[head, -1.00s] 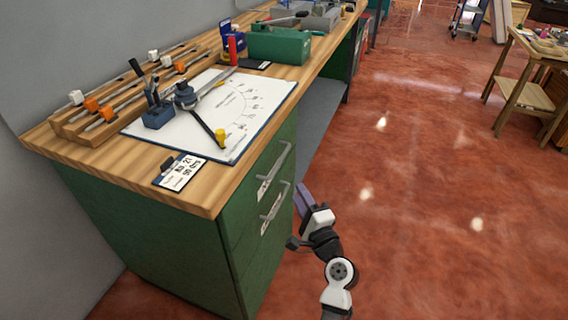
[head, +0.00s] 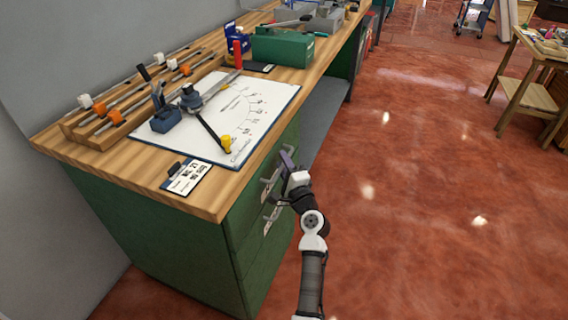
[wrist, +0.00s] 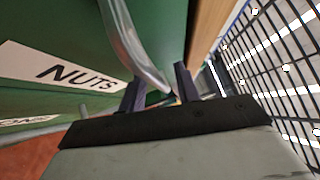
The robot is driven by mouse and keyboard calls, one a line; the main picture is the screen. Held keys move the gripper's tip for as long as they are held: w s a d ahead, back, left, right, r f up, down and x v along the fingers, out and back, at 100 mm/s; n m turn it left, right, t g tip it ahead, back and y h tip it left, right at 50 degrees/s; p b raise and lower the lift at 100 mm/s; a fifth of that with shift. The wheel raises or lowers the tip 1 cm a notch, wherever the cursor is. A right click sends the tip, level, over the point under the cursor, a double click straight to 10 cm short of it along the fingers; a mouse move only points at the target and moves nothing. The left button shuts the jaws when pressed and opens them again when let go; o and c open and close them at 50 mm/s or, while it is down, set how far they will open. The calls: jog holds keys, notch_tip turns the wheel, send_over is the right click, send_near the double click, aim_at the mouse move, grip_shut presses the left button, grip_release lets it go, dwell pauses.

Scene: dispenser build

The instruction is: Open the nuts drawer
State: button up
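The nuts drawer is the upper drawer in the green cabinet under the workbench. Its front (wrist: 40,25) with a white NUTS label (wrist: 75,72) fills the left of the wrist view, and it looks closed. Its curved grey metal handle (wrist: 125,40) runs down toward the space between my fingers. My gripper (head: 287,157) is at this handle in the head view and partly covers it. In the wrist view my gripper (wrist: 159,75) has its two dark fingers apart, with the handle's lower end close to or between them. I cannot tell whether they touch it.
A second drawer handle (head: 272,216) sits just below, and a lower label (wrist: 30,122) shows in the wrist view. The wooden benchtop (head: 215,203) overhangs the drawers and carries a dial board (head: 250,140) and a green box (head: 282,46). The red floor (head: 420,230) to the right is clear.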

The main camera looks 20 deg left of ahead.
jog(key=shift+c, duration=0.4)
grip_shut()
jog(key=shift+d, duration=0.1)
jog(key=s+d+b, duration=0.1)
jog(key=d+b, duration=0.6)
jog(key=d, duration=3.2)
jog(key=shift+s+d, duration=0.2)
jog(key=shift+d, duration=0.15)
jog(key=shift+o, duration=0.4)
grip_release()
jog(key=b+v, duration=0.2)
jog(key=v, duration=1.1)
jog(key=shift+s+d, duration=0.2)
jog(key=shift+s, duration=0.15)
